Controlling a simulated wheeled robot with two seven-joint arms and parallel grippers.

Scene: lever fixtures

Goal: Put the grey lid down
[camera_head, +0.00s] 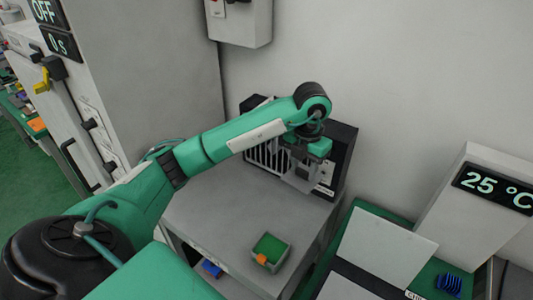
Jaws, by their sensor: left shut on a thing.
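My left arm reaches in from the left, over a grey table (225,225). My left gripper (303,165) points down in front of a black box (343,150) at the back of the table. The gripper is shut on a flat grey piece that looks like the grey lid (300,184), in front of the box. The jaws and arm hide part of the lid and box, so I cannot tell whether the lid touches the box. My right gripper is not in view.
A small green-topped box (271,248) with an orange piece stands at the table's front. A white grille (265,157) is behind my arm. A white unit reading 25 °C (490,190) and pale panels (388,243) are at the right. The table's left-middle is clear.

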